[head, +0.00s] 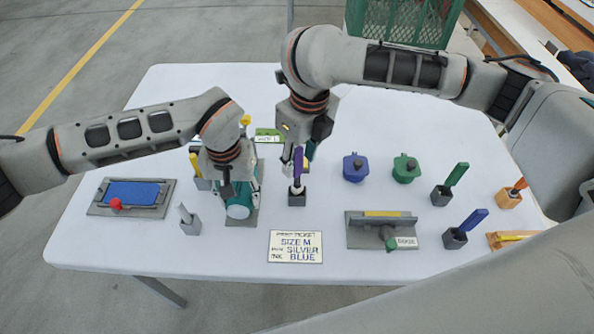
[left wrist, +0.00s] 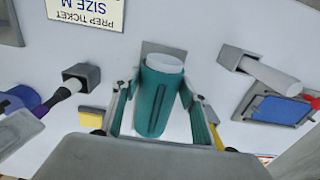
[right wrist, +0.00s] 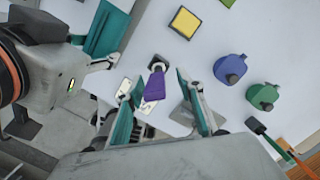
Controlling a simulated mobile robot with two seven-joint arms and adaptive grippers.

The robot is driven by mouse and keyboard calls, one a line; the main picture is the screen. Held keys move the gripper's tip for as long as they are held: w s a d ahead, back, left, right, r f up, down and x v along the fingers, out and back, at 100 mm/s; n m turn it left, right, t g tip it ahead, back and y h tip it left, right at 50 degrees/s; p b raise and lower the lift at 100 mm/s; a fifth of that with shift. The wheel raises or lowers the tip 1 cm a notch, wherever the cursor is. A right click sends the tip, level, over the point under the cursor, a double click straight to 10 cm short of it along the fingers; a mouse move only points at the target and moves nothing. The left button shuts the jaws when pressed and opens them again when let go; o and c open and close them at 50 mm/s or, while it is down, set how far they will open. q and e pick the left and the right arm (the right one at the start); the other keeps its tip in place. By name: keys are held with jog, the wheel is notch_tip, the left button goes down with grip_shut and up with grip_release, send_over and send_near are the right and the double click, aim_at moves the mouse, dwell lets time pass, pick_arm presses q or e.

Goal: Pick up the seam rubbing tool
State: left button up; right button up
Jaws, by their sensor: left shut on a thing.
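A purple-handled tool (head: 298,162), apparently the seam rubbing tool, stands upright in a small grey holder (head: 297,196) at the middle of the table. It also shows in the right wrist view (right wrist: 157,88) and at the left of the left wrist view (left wrist: 22,126). My right gripper (head: 294,163) is above the holder, its fingers spread on either side of the purple handle with a gap. My left gripper (head: 235,190) is shut on a teal cylinder (left wrist: 160,100) with a pale round end, which stands over a grey base plate (head: 241,218).
A pale stick in a grey holder (head: 191,224) and a blue pad on a tray (head: 132,192) are at left. Blue (head: 355,170) and green (head: 405,170) pots, handled tools in holders and a grey fixture (head: 365,235) are at right. The prep ticket (head: 296,247) lies in front.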

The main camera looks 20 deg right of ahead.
aim_at(296, 173)
jog(key=shift+w+a+f, duration=0.1)
jog(key=shift+a+f, duration=0.1)
jog(key=shift+f, duration=1.2)
jog(key=shift+w+a+f, duration=0.1)
jog(key=shift+a+f, duration=0.1)
jog(key=shift+f, duration=1.15)
grip_shut()
